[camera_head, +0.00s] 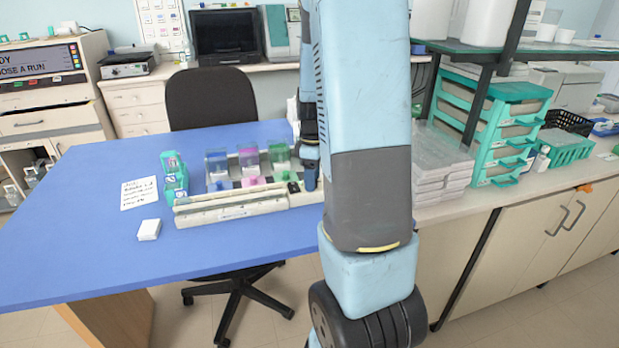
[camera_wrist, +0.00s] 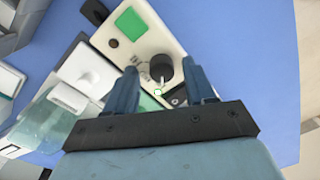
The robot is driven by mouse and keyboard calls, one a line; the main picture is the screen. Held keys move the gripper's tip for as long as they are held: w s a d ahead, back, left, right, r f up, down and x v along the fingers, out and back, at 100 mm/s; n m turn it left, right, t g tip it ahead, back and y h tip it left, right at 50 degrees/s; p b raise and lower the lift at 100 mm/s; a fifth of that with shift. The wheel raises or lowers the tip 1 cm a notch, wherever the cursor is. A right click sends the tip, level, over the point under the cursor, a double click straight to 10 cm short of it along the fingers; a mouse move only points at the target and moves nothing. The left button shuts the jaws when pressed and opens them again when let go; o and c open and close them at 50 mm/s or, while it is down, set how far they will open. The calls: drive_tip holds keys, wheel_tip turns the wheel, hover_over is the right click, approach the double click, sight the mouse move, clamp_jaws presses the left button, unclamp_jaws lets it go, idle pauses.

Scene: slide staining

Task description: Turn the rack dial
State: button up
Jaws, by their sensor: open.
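The staining rack (camera_head: 232,208) is a cream-coloured unit on the blue table, with blue, pink and green stations. In the wrist view its end panel (camera_wrist: 142,38) carries a round black dial (camera_wrist: 162,75) with a pale pointer mark. My gripper (camera_wrist: 159,67) is open, with one finger on each side of the dial and a visible gap to each finger. Whether the fingertips are level with the dial's height cannot be told. In the head view my gripper (camera_head: 310,172) is at the rack's right end, partly hidden by my arm.
The end panel also has a green square (camera_wrist: 131,21) and a small dark round spot. A teal slide holder (camera_head: 174,175), a written note (camera_head: 139,193) and a small white block (camera_head: 149,230) lie left of the rack. The blue table's (camera_head: 80,245) left side is clear.

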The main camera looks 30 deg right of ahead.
drive_tip(key=c, duration=1)
drive_tip(key=shift+a, duration=0.15)
clamp_jaws()
